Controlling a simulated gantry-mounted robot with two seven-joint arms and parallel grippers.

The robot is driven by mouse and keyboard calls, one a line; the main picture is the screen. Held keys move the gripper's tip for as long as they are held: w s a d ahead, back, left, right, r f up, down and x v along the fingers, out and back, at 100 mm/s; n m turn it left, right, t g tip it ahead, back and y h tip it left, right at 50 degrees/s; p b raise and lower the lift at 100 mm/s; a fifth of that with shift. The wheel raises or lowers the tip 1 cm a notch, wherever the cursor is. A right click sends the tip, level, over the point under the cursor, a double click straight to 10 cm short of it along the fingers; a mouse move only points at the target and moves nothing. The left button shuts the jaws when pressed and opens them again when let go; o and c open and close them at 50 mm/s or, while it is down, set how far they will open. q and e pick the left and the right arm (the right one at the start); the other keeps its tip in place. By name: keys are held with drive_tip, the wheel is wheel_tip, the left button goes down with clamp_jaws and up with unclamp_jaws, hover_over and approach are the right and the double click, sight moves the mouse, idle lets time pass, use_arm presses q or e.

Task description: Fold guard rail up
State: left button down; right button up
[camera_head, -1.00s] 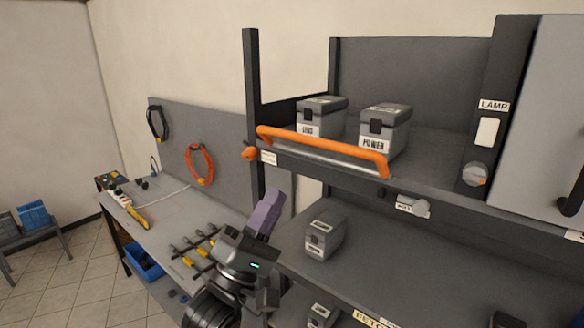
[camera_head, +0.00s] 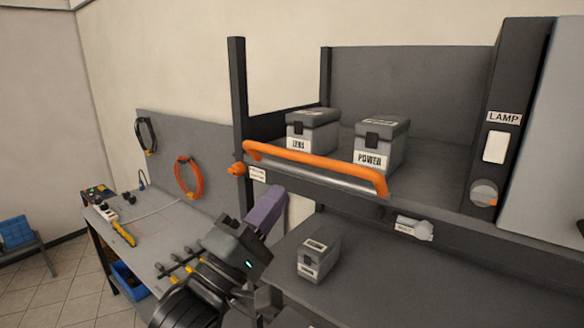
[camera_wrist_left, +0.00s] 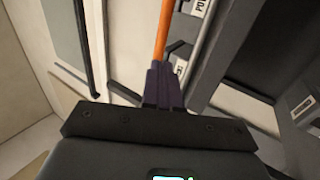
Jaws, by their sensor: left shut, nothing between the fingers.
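The guard rail is an orange bar (camera_head: 315,162) along the front edge of the upper shelf. It sits low, about level with the shelf edge, with a silver bar just beneath it. An orange knob (camera_head: 236,169) is at its left end. My left gripper (camera_head: 271,198), with purple fingers, is shut and empty, below the rail near its left part. In the left wrist view the shut fingers (camera_wrist_left: 165,82) point toward the orange rail (camera_wrist_left: 165,28), which runs up from behind their tips. I cannot tell whether they touch. My right gripper is not in view.
On the upper shelf behind the rail stand the LENS case (camera_head: 313,130) and the POWER case (camera_head: 381,143). Another grey case (camera_head: 318,254) stands on the lower shelf, right of my left gripper. A dark post (camera_head: 238,105) rises at the left. The lamp panel (camera_head: 503,118) is at right.

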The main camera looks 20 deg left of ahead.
sight(303, 155)
use_arm(q)
drive_tip(key=shift+p+x, duration=0.95)
drive_tip(key=shift+x, duration=2)
drive_tip(key=shift+r, duration=0.1)
drive_tip(key=shift+w+r+p, duration=0.1)
drive_tip(key=shift+r+p, duration=0.15)
drive_tip(key=shift+p, duration=0.2)
drive_tip(key=r+p, duration=0.1)
drive_tip(key=w+r+p, duration=0.1)
drive_tip(key=p, duration=0.1)
drive_tip(key=shift+w+d+r+p, duration=0.2)
drive_tip(key=shift+d+r+p, duration=0.05)
drive_tip(key=shift+p, duration=0.05)
drive_tip(key=shift+p+x, duration=0.65)
drive_tip(key=shift+x, duration=0.1)
drive_tip(key=shift+w+d+r+p, duration=0.15)
drive_tip(key=shift+w+r+p, duration=0.2)
drive_tip(key=shift+w, duration=0.2)
drive_tip(key=shift+f, duration=0.1)
